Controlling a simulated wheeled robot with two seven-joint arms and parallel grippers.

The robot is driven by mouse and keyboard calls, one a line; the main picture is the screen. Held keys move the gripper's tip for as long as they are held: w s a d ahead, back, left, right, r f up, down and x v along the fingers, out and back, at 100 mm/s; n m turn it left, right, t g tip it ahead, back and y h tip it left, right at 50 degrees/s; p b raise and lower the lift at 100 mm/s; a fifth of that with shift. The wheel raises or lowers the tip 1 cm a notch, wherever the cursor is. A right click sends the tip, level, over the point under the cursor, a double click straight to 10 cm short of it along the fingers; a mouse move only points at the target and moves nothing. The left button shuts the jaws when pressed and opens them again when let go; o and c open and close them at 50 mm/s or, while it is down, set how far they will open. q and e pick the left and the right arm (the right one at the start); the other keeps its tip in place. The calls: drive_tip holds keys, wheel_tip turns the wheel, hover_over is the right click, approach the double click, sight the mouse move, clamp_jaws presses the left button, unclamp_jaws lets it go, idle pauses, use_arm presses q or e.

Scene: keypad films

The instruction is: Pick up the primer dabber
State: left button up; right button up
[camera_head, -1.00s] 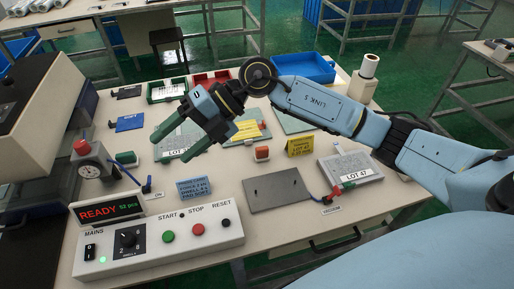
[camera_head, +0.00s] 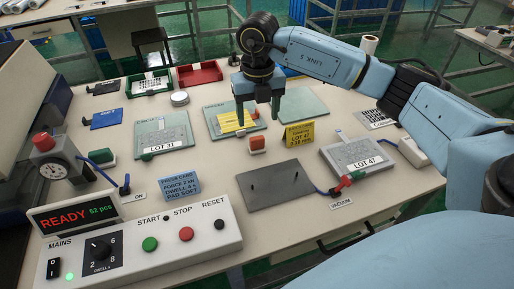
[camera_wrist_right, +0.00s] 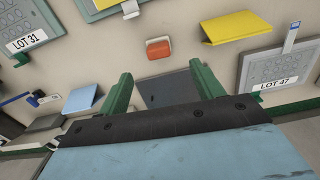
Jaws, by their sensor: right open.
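A small orange-red block with a pale base (camera_head: 257,144), which looks like the primer dabber, stands upright on the bench near the middle. It also shows in the right wrist view (camera_wrist_right: 159,48), beyond the fingertips and roughly centred between them. My right gripper (camera_head: 257,117) points down with its green fingers spread, above and slightly behind the block in the head view. The right gripper (camera_wrist_right: 160,74) is open, with nothing between its fingers. My left gripper is not in view.
A yellow card stand (camera_head: 299,133) is close right of the block. A glass plate with yellow film (camera_head: 226,125) lies behind it. A dark metal plate with two pins (camera_head: 275,187) lies in front. LOT 31 (camera_head: 162,136) and LOT 47 (camera_head: 357,155) panels flank the area. The control box (camera_head: 135,245) is front left.

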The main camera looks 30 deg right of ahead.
sight(257, 138)
wheel_tip(257, 138, down, 5)
drive_tip(key=shift+f+b, duration=0.1)
drive_tip(key=shift+b, duration=0.25)
wheel_tip(257, 138, down, 4)
drive_tip(key=shift+w+a+f+b, duration=0.1)
drive_tip(key=shift+f+b, duration=0.15)
drive_tip(key=shift+b, duration=0.2)
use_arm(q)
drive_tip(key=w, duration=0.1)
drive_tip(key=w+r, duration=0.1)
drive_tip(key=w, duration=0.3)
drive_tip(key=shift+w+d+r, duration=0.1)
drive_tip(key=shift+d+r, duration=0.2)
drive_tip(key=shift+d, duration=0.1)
